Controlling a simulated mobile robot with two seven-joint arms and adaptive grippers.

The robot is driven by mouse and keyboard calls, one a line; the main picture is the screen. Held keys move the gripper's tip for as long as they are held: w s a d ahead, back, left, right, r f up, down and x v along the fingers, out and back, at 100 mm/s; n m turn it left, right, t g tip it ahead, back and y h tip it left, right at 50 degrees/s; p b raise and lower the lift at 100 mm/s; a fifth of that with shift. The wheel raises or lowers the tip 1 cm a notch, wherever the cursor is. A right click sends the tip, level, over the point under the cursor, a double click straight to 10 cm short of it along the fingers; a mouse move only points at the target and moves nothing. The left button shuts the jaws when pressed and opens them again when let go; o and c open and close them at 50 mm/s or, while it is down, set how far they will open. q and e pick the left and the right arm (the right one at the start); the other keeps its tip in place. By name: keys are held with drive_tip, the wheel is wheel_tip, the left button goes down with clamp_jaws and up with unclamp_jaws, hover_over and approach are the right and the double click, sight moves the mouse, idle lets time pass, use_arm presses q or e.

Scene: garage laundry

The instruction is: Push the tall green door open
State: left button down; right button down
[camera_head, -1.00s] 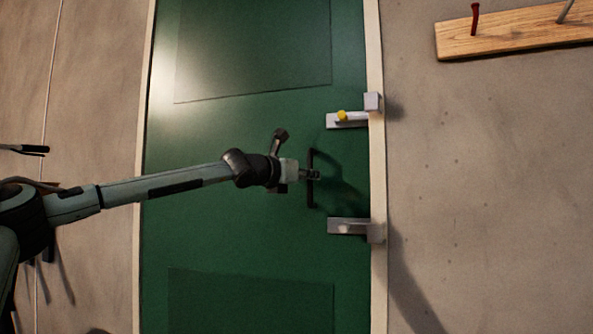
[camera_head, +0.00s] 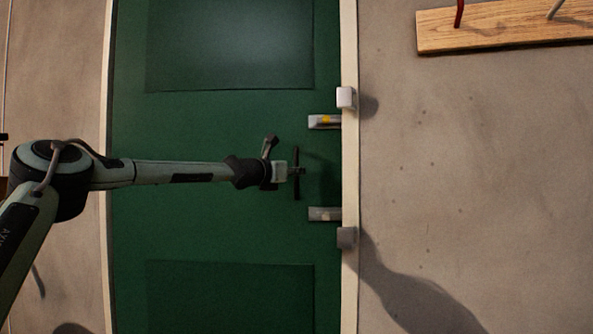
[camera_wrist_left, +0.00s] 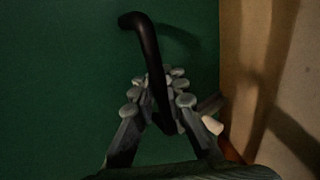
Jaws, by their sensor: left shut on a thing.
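The tall green door (camera_head: 215,130) fills the middle of the head view, between pale frame posts. A black bar handle (camera_head: 297,188) stands near that edge. My left gripper (camera_head: 298,171) is shut on the handle. In the left wrist view, the handle (camera_wrist_left: 146,45) passes between the fingers of my left gripper (camera_wrist_left: 157,92) and its upper end bends toward the door. My right gripper is out of view.
Two metal latches, the upper (camera_head: 322,122) with a yellow spot and the lower (camera_head: 324,214), sit at the door's right edge. Blocks (camera_head: 346,97) are fixed on the right frame post (camera_head: 349,165). A wooden peg board (camera_head: 500,32) hangs on the right wall.

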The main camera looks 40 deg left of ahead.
use_arm(q)
drive_tip(key=c, duration=1.5)
unclamp_jaws()
drive_tip(key=shift+s+a, duration=0.1)
drive_tip(key=shift+a, duration=0.15)
drive_tip(key=shift+c, duration=0.2)
drive_tip(key=shift+d, duration=0.1)
drive_tip(key=shift+d+f, duration=0.1)
drive_tip(key=shift+d, duration=0.05)
drive_tip(key=shift+s+d+f, duration=0.1)
drive_tip(key=shift+s+f, duration=0.15)
drive_tip(key=shift+s, duration=0.1)
drive_tip(key=s, duration=1.1)
drive_tip(key=shift+r, duration=0.35)
drive_tip(key=shift+s, duration=0.1)
